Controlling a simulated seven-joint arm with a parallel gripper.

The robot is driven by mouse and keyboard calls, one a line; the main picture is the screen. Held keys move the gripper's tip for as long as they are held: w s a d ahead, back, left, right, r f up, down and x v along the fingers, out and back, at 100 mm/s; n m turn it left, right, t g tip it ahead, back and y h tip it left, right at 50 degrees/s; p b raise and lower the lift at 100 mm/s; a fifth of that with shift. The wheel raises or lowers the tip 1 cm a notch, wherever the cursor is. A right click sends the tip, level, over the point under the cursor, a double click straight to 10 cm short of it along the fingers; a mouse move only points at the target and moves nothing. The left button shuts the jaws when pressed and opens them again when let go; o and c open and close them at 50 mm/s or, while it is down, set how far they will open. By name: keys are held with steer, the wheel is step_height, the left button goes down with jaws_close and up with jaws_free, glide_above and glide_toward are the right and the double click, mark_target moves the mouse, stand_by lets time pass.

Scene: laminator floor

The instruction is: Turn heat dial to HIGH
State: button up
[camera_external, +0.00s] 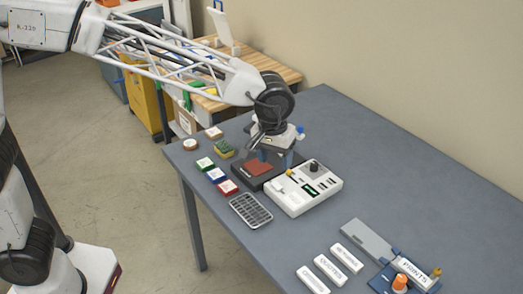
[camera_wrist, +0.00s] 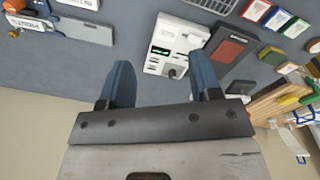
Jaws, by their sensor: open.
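The heat dial (camera_external: 314,165) appears to be the round black knob at the back of a white control unit (camera_external: 287,200) on the grey-blue table. In the wrist view the knob (camera_wrist: 176,72) lies between my fingers in the picture, near the edge of the white unit (camera_wrist: 180,32). My gripper (camera_external: 275,157) is open and empty, above the table over the dark pad beside the unit, left of the dial. Its two blue fingers (camera_wrist: 160,62) straddle the dial's line of sight without visible contact. The dial's pointer and the HIGH mark are too small to read.
A dark pad with a reddish top (camera_external: 258,168) adjoins the unit. White labels (camera_external: 329,269) and a PRINTS holder (camera_external: 408,275) are at front right. The table's right rear is clear.

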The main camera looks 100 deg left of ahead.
steer(key=w+a+f+n, duration=0.2)
steer(key=w+a+f, duration=0.1)
steer(key=a, duration=0.3)
steer(key=w+a+f+n, duration=0.2)
steer(key=w+a+f, duration=0.15)
steer(key=a, duration=0.25)
steer(key=n+g, duration=0.1)
steer(key=n, duration=0.3)
glide_above(315, 163)
step_height(315, 163, down, 9)
steer(key=shift+s, duration=0.1)
steer(key=shift+d, duration=0.1)
steer(key=shift+f, duration=3.9)
steer(key=shift+c, duration=0.3)
steer(key=c, duration=0.9)
